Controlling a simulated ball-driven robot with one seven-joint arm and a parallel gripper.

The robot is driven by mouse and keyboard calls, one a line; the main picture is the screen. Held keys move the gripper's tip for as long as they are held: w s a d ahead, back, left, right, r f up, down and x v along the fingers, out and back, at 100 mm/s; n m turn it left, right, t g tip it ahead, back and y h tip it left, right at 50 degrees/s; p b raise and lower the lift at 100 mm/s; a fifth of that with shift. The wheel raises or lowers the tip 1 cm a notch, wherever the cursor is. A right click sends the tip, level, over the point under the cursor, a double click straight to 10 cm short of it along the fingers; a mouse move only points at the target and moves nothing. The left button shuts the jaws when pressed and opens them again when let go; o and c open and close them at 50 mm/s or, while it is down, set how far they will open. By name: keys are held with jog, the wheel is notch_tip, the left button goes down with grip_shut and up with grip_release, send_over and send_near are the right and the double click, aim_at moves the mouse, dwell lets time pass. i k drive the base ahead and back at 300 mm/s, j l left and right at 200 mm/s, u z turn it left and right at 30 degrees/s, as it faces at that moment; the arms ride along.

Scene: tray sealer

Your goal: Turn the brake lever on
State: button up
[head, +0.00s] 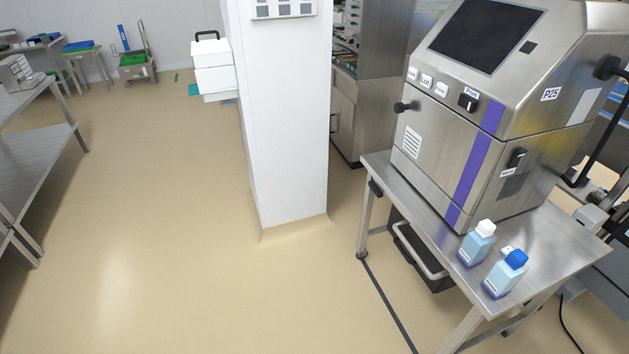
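No part is clearly recognisable as the brake lever. The steel tray sealer (447,150) stands on a steel table at the right. A black rotary switch (468,101) sits on its sloped front, right of several small labelled buttons. My gripper is not in view.
The steel table (404,188) holds a white-capped bottle (478,243) and a blue-capped bottle (506,274) near its front edge. A dark bin (418,250) is underneath. A white pillar (282,130) stands left of it. A steel rack (38,155) is far left. The floor between is open.

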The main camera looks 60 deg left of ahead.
aim_at(379, 191)
jog(key=u, duration=1.2)
jog(key=i+j, duration=0.2)
jog(key=i, duration=0.25)
jog(key=i+j, duration=0.2)
jog(key=i, duration=0.3)
jog(key=i+j, duration=0.2)
jog(key=i, duration=0.25)
jog(key=i+j, duration=0.2)
jog(key=i, duration=0.25)
jog(key=i+j, duration=0.2)
jog(key=i, duration=0.25)
jog(key=j+u, duration=0.05)
